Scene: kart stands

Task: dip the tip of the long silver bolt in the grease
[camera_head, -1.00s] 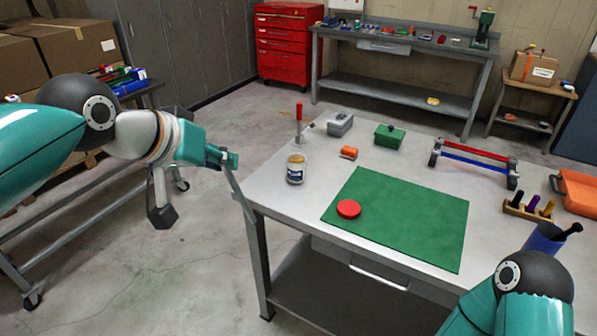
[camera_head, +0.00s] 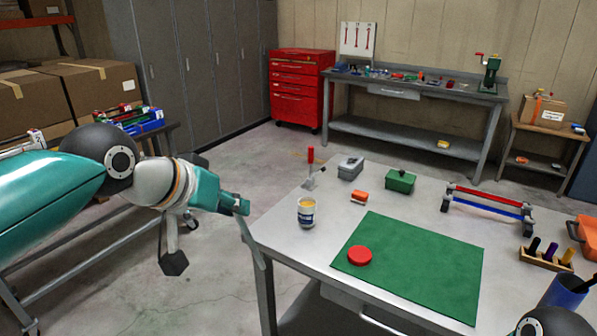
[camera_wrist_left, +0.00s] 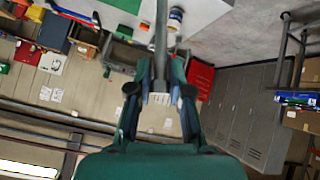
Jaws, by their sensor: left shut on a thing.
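My left gripper (camera_head: 240,207) is shut on the long silver bolt (camera_head: 254,243), which hangs down, slightly tilted, at the table's left edge. In the left wrist view the bolt (camera_wrist_left: 161,40) runs up from between the fingers. The grease jar (camera_head: 306,215), with a white and blue label and an open top, stands upright on the table to the right of the bolt. It also shows in the left wrist view (camera_wrist_left: 175,17), apart from the bolt. My right gripper is out of view.
A green mat (camera_head: 415,275) holds a red disc (camera_head: 360,256). Behind the jar are a red-handled clamp (camera_head: 310,165), an orange block (camera_head: 359,197), a grey box (camera_head: 350,168) and a green box (camera_head: 400,181). A red-and-blue rack (camera_head: 487,205) stands right. The table around the jar is clear.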

